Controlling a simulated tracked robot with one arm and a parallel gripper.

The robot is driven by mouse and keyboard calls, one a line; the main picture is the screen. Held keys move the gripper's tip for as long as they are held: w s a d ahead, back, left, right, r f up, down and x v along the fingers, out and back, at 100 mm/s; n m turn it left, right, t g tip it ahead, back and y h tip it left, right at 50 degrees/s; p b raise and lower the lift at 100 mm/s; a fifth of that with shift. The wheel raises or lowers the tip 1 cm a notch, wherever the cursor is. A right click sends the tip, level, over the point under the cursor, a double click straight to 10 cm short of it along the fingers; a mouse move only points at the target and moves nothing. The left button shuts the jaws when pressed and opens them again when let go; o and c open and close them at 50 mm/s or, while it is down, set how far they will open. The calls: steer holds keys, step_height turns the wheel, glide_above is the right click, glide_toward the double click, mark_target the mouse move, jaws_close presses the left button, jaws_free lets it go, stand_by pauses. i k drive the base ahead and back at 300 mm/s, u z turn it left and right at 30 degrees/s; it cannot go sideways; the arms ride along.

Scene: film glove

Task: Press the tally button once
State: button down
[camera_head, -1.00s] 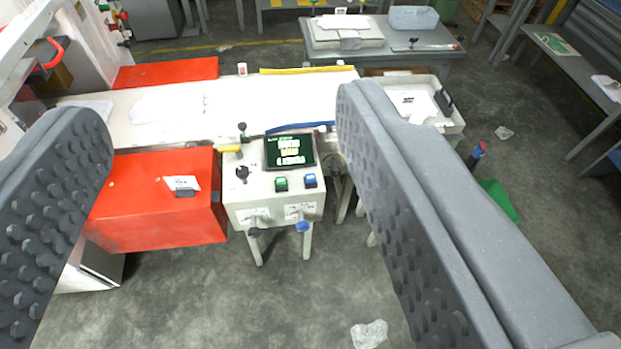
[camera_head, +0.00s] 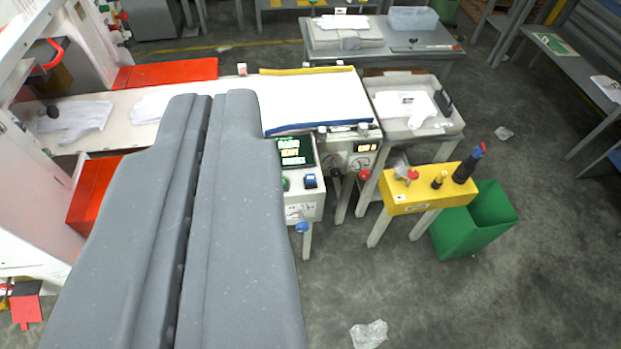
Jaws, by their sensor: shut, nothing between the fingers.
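A pale control box (camera_head: 302,210) with a lit screen (camera_head: 296,151) stands near the middle. A blue button (camera_head: 310,181) shows on its top, and a green button (camera_head: 286,184) is partly hidden at the edge of my gripper. I cannot tell from any label which one is the tally button. My gripper (camera_head: 217,98) is shut and empty, its two grey fingers side by side. In the picture it covers the left part of the control box and much of the red box (camera_head: 93,195). I see no contact with a button.
A yellow stand (camera_head: 428,196) with several knobs stands right of the control box, beside a green bin (camera_head: 480,225). A white table (camera_head: 315,98) lies behind, with a grey tray (camera_head: 445,125) at its right. The floor at lower right is clear except for crumpled plastic (camera_head: 369,334).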

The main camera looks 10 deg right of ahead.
mark_target(309, 179)
steer(key=z, duration=0.05)
steer(key=k, duration=0.6)
steer(key=u, duration=0.55)
steer(key=i, duration=1.45)
steer(key=z, duration=0.6)
